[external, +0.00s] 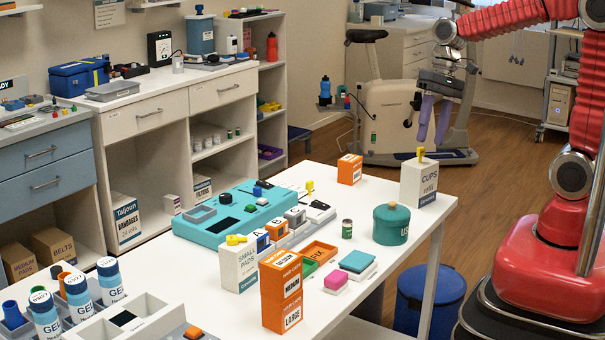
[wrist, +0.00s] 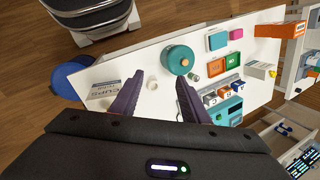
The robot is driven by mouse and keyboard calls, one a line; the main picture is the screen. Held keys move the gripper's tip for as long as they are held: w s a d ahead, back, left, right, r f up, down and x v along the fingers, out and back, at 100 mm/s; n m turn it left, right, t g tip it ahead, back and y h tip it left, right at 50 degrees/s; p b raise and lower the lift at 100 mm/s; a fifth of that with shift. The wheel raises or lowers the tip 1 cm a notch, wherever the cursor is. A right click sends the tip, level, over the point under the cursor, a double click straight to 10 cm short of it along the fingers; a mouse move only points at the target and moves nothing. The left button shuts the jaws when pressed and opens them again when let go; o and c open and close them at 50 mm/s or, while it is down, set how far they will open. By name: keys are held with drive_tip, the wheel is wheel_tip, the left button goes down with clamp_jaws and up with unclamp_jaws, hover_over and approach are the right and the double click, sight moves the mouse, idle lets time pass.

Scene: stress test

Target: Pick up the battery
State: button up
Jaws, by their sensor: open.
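No object is plainly marked as a battery. A small green cylinder with a pale top (external: 347,228), possibly the battery, stands upright on the white table, left of the teal lidded pot (external: 388,224). In the wrist view a small cylinder (wrist: 193,76) stands close beside the pot (wrist: 178,60). My gripper (external: 433,138) has purple fingers, hangs high beyond the table's far end in the external view, and is open and empty. In the wrist view my gripper (wrist: 158,80) spreads its fingers over the table, with the pot beyond the right fingertip.
The white table (external: 408,262) also holds a CUPS box (external: 419,184), orange boxes (external: 281,292), a pink block (external: 336,280), an orange tray (external: 318,252) and a teal device (external: 215,232) with lettered blocks. A blue bin (external: 430,298) stands beside the table.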

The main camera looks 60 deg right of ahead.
drive_tip(key=w+a+f+m+g+y, duration=0.2)
drive_tip(key=w+f+m+y, duration=0.1)
drive_tip(key=w+f, duration=0.3)
drive_tip(key=w+a+f+m+g+y, duration=0.2)
drive_tip(key=w+a+f+m+y, duration=0.1)
drive_tip(key=w+f, duration=0.3)
drive_tip(key=w+a+f+m+g+y, duration=0.1)
drive_tip(key=w+a+f+m+y, duration=0.1)
drive_tip(key=w+f, duration=0.4)
drive_tip(key=shift+a+m+g+y, duration=0.4)
drive_tip(key=shift+y, duration=0.1)
approach(347, 238)
drive_tip(key=shift+s+a+r, duration=0.2)
drive_tip(key=shift+a+r, duration=0.1)
drive_tip(key=shift+a, duration=0.5)
drive_tip(key=shift+s+a+r, duration=0.2)
drive_tip(key=shift+a+r, duration=0.15)
drive_tip(key=shift+a, duration=0.4)
drive_tip(key=shift+a, duration=0.1)
drive_tip(key=shift+x, duration=2.55)
drive_tip(key=shift+s, duration=0.15)
drive_tip(key=shift+c, duration=0.5)
